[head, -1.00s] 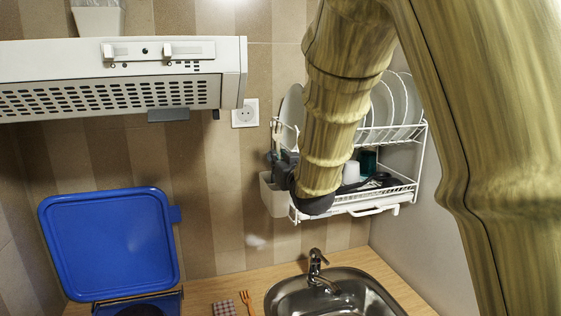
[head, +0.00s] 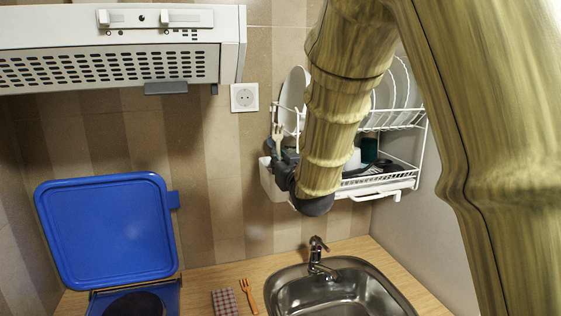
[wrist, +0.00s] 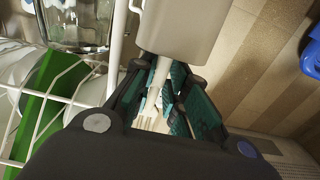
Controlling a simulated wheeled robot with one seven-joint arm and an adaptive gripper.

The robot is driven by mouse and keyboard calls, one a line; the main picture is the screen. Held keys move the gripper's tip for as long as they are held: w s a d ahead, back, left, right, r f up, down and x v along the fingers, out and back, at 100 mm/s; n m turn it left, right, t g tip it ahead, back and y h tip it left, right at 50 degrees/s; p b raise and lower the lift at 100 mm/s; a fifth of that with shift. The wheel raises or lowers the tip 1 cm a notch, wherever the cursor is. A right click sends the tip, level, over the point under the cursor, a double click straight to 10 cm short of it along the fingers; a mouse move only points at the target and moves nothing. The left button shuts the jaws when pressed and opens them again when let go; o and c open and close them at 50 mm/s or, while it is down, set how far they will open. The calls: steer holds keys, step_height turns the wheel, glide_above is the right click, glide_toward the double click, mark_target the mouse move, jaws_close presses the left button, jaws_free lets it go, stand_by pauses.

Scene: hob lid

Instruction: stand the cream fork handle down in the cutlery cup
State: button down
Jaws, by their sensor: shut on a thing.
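The cream fork (wrist: 155,100) is in my gripper (wrist: 165,105), which is shut on it. In the head view the fork (head: 279,131) is upright, tines up, above my gripper (head: 282,153). The pale cutlery cup (head: 267,182) hangs at the left end of the dish rack, just under my gripper. In the wrist view the cup (wrist: 180,28) lies at the top, with the fork's handle end against its rim line. I cannot tell whether the handle tip is inside it. My arm and fingers hide part of the cup and fork.
The white dish rack (head: 384,184) holds plates and cups to the right of the cutlery cup. The wall left of the cup is free.

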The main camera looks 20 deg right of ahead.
steer(key=shift+f, duration=0.15)
steer(key=c, duration=1.4)
jaws_free()
steer(key=shift+o, duration=0.4)
steer(key=shift+a, duration=0.2)
steer(key=shift+d, duration=0.15)
steer(key=shift+s, duration=0.15)
steer(key=s, duration=1.1)
steer(key=shift+s, duration=0.35)
